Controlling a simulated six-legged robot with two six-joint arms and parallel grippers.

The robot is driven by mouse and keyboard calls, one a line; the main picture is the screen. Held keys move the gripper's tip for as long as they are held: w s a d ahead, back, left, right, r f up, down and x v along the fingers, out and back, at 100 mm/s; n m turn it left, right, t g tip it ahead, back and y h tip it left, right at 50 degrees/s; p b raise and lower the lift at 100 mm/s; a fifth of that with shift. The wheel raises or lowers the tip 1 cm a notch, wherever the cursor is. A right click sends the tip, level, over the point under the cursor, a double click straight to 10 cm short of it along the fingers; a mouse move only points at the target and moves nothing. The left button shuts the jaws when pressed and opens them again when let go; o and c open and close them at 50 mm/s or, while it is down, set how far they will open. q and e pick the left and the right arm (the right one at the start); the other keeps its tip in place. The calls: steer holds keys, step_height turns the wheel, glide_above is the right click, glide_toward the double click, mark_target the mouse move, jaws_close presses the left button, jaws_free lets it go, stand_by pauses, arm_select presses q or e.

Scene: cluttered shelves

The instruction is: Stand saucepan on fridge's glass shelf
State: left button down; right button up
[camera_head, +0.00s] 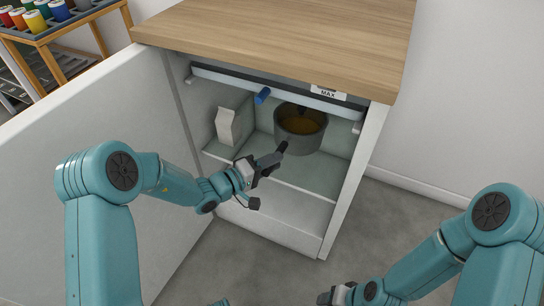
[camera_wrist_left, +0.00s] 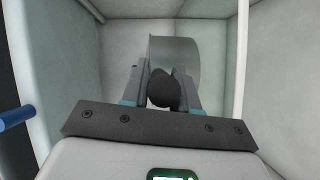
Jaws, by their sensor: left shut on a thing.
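The saucepan (camera_head: 300,131) is a round dark grey pot with orange-brown contents, upright inside the open fridge. Its base appears to be at the glass shelf (camera_head: 300,172), but I cannot tell whether it touches. My left gripper (camera_head: 277,155) is shut on the end of the pan's dark handle, at the front of the shelf. In the left wrist view the handle's round end (camera_wrist_left: 163,90) sits between the two fingers, with the grey pan wall (camera_wrist_left: 175,52) beyond. My right gripper (camera_head: 330,296) is low at the bottom edge, outside the fridge; its jaws are unclear.
A white carton (camera_head: 226,127) stands on the shelf left of the pan. A blue cylinder (camera_head: 262,95) sticks out near the fridge's top. The fridge door (camera_head: 110,115) is open at left. A bar with a MAX label (camera_head: 328,91) runs above the opening, under the wooden top (camera_head: 290,35).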

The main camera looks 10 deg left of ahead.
arm_select(q)
steer(key=shift+w+r, duration=0.15)
steer(key=shift+r, duration=0.05)
steer(key=shift+f, duration=0.1)
steer(key=c, duration=0.9)
jaws_free()
steer(key=shift+f, duration=0.2)
steer(key=shift+o, duration=0.2)
